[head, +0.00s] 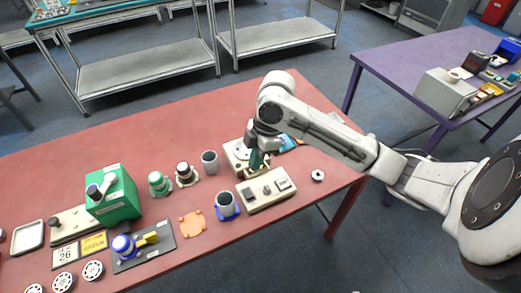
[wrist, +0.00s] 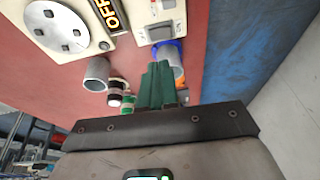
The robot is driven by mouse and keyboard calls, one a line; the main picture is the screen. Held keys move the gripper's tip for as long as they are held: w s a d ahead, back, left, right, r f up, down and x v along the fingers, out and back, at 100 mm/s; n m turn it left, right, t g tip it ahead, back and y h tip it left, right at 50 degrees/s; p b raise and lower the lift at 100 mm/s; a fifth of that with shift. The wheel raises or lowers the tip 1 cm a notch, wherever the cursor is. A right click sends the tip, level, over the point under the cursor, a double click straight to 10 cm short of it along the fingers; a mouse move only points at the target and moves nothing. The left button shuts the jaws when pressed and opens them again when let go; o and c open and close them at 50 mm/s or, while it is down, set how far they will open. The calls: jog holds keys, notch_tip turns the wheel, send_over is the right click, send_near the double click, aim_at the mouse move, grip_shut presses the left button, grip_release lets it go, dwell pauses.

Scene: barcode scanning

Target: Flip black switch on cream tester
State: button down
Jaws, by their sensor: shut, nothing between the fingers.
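The cream tester (head: 266,203) is a flat box on the red table, with dark switch-like parts and a display-like panel on top. In the wrist view part of the tester (wrist: 145,36) shows at the top edge, with a dark grey switch (wrist: 160,32); the rest is cut off. My gripper (head: 257,167) is over the table just behind the tester, by a cream unit with a grey disc. Its green fingers (wrist: 161,70) are together and empty in the wrist view. Contact with the tester cannot be told.
The cream disc unit (wrist: 32,12) stands close beside the tester, with an OFF label (wrist: 107,14) between. A grey cup on a blue ring (head: 227,207) stands left of the tester. A green box (head: 115,198) is farther left. The table's front right is mostly clear.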

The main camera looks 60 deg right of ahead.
jog(key=v, duration=0.3)
jog(key=shift+d+r, duration=0.1)
jog(key=shift+r, duration=0.15)
dwell(0.4)
jog(key=w+a+r+m+t+y, duration=0.1)
jog(key=w+a+r+m+t, duration=0.1)
jog(key=w+a, duration=0.45)
jog(key=w+a+r+m+t+y, duration=0.15)
jog(key=w+a, duration=0.25)
jog(key=a, duration=0.5)
jog(key=s+a+f+m+g+h, duration=0.1)
jog(key=s+a+f+m, duration=0.2)
jog(key=s+f, duration=0.4)
jog(key=s+a+f+m+h, duration=0.1)
jog(key=s+a+f+m, duration=0.15)
jog(key=s+f, duration=0.35)
jog(key=s+d+f+m+g+h, duration=0.2)
jog(key=s+d, duration=0.5)
jog(key=s, duration=0.5)
notch_tip(320, 180, down, 3)
jog(key=shift+s+r+m+g+h, duration=0.1)
jog(key=shift+s+m+g+h, duration=0.3)
jog(key=shift+h, duration=0.45)
